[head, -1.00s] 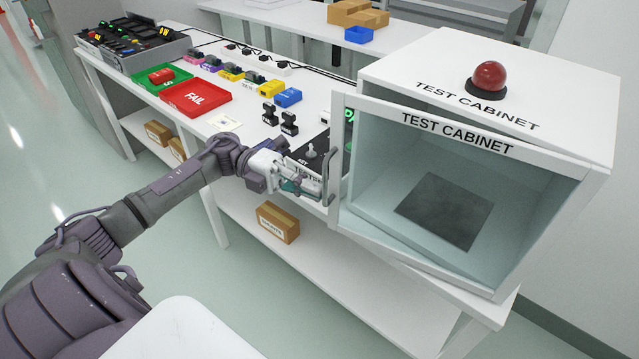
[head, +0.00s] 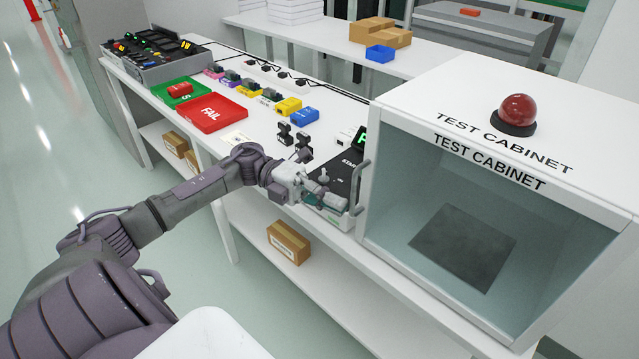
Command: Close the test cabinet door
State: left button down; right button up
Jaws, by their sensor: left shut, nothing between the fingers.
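The test cabinet (head: 590,115) is a white box on the right end of the bench, with a red dome light (head: 518,110) on top. Its door (head: 428,143) has a white frame and clear pane and sits flush, or nearly so, against the cabinet front; a small gap cannot be ruled out. The door handle (head: 360,188) is a grey upright bar at the left edge. My left gripper (head: 347,210) is shut and empty, just left of the handle's lower part; I cannot tell whether it touches. My right gripper is not in view.
A black tester (head: 340,172) lies behind my left gripper. A red FAIL tray (head: 212,114), a green tray (head: 182,92) and several small coloured parts stand further left on the bench. A cardboard box (head: 288,243) sits on the lower shelf.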

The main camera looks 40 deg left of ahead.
pick_arm(q)
jog(key=s+a, duration=0.1)
jog(key=a, duration=1)
jog(key=shift+a, duration=0.3)
